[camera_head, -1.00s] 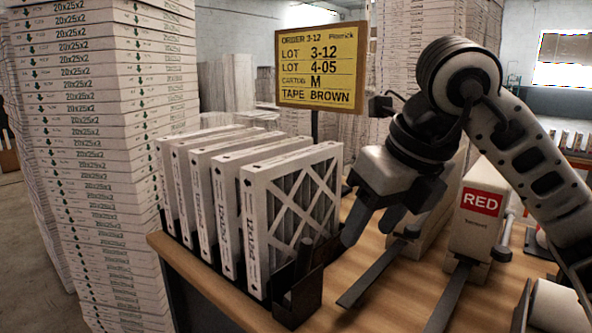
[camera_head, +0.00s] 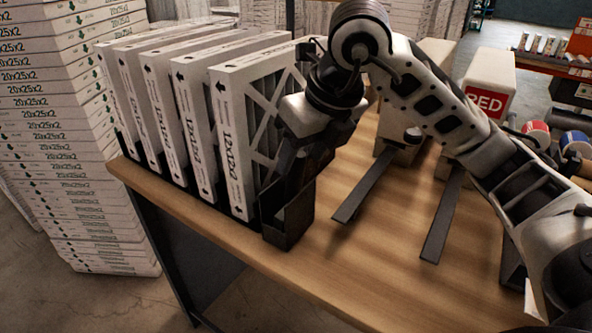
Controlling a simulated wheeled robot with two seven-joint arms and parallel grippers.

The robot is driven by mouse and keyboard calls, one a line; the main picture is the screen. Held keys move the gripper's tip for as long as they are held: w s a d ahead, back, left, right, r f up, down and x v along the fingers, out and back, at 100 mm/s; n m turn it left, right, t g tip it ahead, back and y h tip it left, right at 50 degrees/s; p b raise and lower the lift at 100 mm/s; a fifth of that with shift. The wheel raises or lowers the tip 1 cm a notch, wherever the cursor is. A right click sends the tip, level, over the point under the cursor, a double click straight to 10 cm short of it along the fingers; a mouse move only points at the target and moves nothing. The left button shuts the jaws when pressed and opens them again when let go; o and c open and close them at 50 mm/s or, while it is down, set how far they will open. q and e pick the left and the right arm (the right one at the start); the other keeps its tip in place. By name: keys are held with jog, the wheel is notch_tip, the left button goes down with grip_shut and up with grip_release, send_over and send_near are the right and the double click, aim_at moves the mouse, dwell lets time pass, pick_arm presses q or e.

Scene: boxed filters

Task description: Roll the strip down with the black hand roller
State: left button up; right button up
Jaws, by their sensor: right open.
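My right gripper (camera_head: 302,158) is open, pointing down over a small black open-topped holder (camera_head: 287,222) at the table's front edge. Its dark fingers are at the holder's top, beside the nearest boxed filter. I cannot clearly make out the black hand roller; dark shapes at the holder merge with the fingers, and I cannot tell whether the fingers are around anything. The nearest filter (camera_head: 232,145) stands upright in a row of several white-edged filters. No strip can be made out on them. My left gripper is not in view.
Two white dispensers, one labelled RED (camera_head: 487,95), stand at the back of the wooden table (camera_head: 360,265) with flat black tongues (camera_head: 365,187) reaching forward. Tall carton stacks (camera_head: 62,150) rise at left. The table's front middle is clear. Red and blue rolls lie at right.

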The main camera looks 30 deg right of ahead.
aim_at(295, 169)
jog(key=shift+x, duration=2.25)
jog(key=shift+r, duration=0.1)
grip_shut()
jog(key=c, duration=1.1)
grip_release()
